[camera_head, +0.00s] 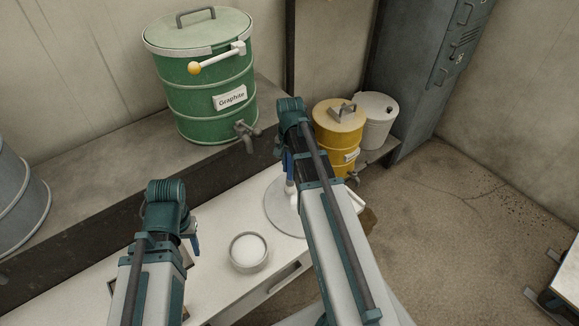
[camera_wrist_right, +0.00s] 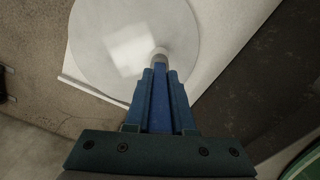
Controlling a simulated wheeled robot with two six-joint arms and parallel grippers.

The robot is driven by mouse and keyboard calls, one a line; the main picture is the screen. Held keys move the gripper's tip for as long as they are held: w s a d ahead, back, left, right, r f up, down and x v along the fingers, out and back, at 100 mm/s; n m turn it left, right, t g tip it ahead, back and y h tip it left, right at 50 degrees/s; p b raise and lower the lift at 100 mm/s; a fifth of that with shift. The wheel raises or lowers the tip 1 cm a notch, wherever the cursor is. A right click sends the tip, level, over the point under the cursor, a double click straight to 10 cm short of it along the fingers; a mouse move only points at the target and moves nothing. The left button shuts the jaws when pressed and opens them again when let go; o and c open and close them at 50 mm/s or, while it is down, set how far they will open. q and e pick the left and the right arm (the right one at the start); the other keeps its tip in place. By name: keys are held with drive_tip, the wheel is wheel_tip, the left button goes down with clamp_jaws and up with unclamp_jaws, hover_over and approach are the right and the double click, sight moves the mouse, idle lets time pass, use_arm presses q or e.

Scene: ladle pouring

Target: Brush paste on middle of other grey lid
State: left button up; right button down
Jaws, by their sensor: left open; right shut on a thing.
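A round grey lid (camera_head: 277,212) lies flat on the white table, partly hidden behind my right arm. It fills the top of the right wrist view (camera_wrist_right: 105,45). My right gripper (camera_head: 289,168) is over the lid, its blue fingers (camera_wrist_right: 160,82) shut on a brush. Only the brush's pale end (camera_wrist_right: 161,55) shows, in front of the lid; whether it touches the lid is unclear. A small round bowl (camera_head: 249,266) of white paste stands on the table, left of the lid. My left gripper (camera_head: 194,240) is open, left of the bowl, mostly hidden by its arm.
A green Graphite drum (camera_head: 207,97) with a tap stands on the ledge behind the table. A yellow drum (camera_head: 338,130) and a white bucket (camera_head: 377,130) stand at the back. A grey drum (camera_head: 15,200) is at the left edge. Open floor lies at right.

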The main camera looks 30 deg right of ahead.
sight(290, 179)
drive_tip(key=shift+r+p, duration=1.6)
drive_tip(key=shift+r, duration=0.4)
wheel_tip(290, 179, up, 3)
drive_tip(key=p, duration=0.3)
